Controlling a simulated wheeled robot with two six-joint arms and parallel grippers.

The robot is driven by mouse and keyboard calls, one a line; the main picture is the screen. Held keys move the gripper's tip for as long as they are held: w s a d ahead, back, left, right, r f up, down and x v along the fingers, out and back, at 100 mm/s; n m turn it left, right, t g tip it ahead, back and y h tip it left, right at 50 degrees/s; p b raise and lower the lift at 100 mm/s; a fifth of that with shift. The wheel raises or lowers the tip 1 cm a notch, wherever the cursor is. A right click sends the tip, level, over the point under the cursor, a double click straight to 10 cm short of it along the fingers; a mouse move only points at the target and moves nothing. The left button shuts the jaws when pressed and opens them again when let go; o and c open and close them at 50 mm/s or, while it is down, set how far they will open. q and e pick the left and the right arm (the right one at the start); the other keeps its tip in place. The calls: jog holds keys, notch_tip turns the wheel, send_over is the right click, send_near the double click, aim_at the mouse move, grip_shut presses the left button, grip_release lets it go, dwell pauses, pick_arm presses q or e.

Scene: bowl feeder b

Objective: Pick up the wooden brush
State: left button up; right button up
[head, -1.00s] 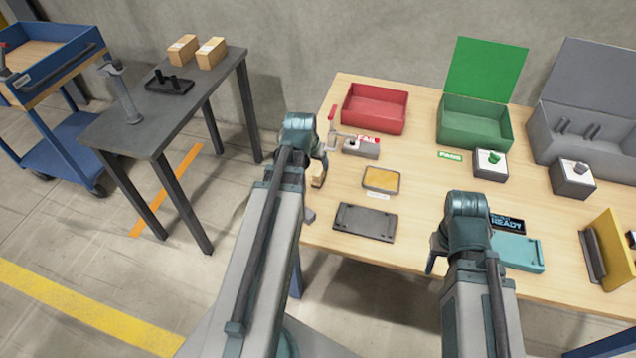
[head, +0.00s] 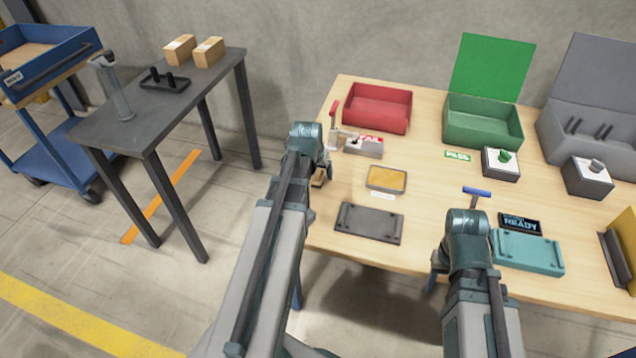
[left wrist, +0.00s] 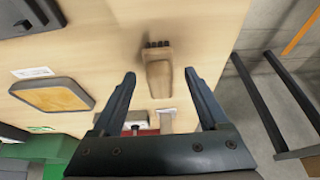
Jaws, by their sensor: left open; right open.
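The wooden brush (left wrist: 158,72) lies on the light wooden table, with a tan handle and a row of dark bristles at its far end in the left wrist view. In the head view only a small tan part of it (head: 318,178) shows beside my left arm, near the table's left edge. My left gripper (left wrist: 157,88) is open and empty; in the left wrist view its two fingers stand on either side of the brush handle. I cannot tell the gap in height. My right gripper (head: 434,278) is mostly hidden by its arm near the table's front edge.
A blue-topped tool (head: 477,192) stands behind my right arm. A dark side table (head: 125,135) is left.

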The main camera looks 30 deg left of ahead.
pick_arm(q)
jog(key=shift+w+f, duration=0.15)
jog(key=shift+f, duration=0.35)
jog(key=shift+r, duration=0.15)
pick_arm(e)
jog(key=shift+f, duration=0.35)
pick_arm(q)
grip_shut()
jog(key=shift+r, duration=0.15)
pick_arm(e)
jog(key=shift+r, duration=0.15)
